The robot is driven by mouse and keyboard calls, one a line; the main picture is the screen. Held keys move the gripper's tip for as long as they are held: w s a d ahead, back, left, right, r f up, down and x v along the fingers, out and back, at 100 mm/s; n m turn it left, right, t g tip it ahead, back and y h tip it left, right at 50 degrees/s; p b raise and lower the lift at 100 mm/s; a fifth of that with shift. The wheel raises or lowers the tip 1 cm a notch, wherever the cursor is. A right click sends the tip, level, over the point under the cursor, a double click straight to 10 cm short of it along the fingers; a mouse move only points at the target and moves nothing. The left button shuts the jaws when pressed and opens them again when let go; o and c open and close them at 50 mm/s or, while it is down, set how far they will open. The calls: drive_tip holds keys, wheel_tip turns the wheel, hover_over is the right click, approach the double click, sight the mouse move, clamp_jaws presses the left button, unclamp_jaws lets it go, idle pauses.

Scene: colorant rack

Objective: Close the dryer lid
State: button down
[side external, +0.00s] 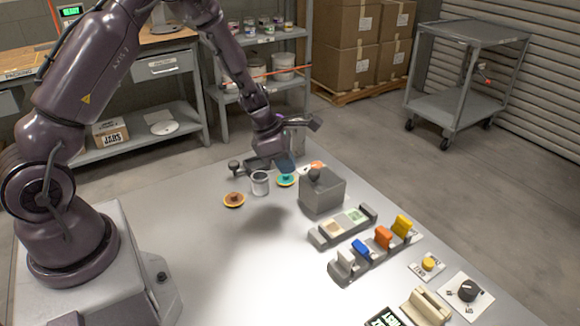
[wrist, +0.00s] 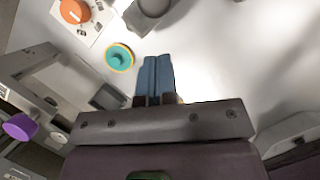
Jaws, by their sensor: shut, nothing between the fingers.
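My gripper (side external: 285,165) is shut with nothing in it, pointing down above the far part of the table. Its blue fingers (wrist: 158,72) are together in the wrist view. A grey unit, which looks like the dryer, stands behind my gripper; its raised grey panel (side external: 297,122) looks like an open lid. In the wrist view the unit's grey frame (wrist: 40,62) is left of my fingers, with a purple knob (wrist: 20,127) at the left edge. My wrist hides much of the unit in the side view. My fingers are apart from the panel.
A teal disc (wrist: 119,57) lies close to my fingers. An orange dial (wrist: 74,11) is beyond it. A grey box (side external: 322,194) with a dark knob stands nearby. A grey cup (side external: 260,184) and an orange disc (side external: 234,200) are left. The table's front left is clear.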

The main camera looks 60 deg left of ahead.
drive_tip(key=s+v, duration=0.1)
drive_tip(key=v, duration=0.9)
drive_tip(key=s+d+r+m+t+y, duration=0.1)
drive_tip(key=s+d+r+m, duration=0.4)
drive_tip(key=m, duration=0.9)
drive_tip(key=s+d+r+m+t+y, duration=0.1)
drive_tip(key=s+d+r+m, duration=0.5)
drive_tip(key=s+r+m, duration=0.5)
drive_tip(key=shift+s+d+m, duration=0.2)
drive_tip(key=shift+s+m, duration=1.1)
drive_tip(key=shift+m, duration=0.8)
drive_tip(key=shift+r, duration=0.1)
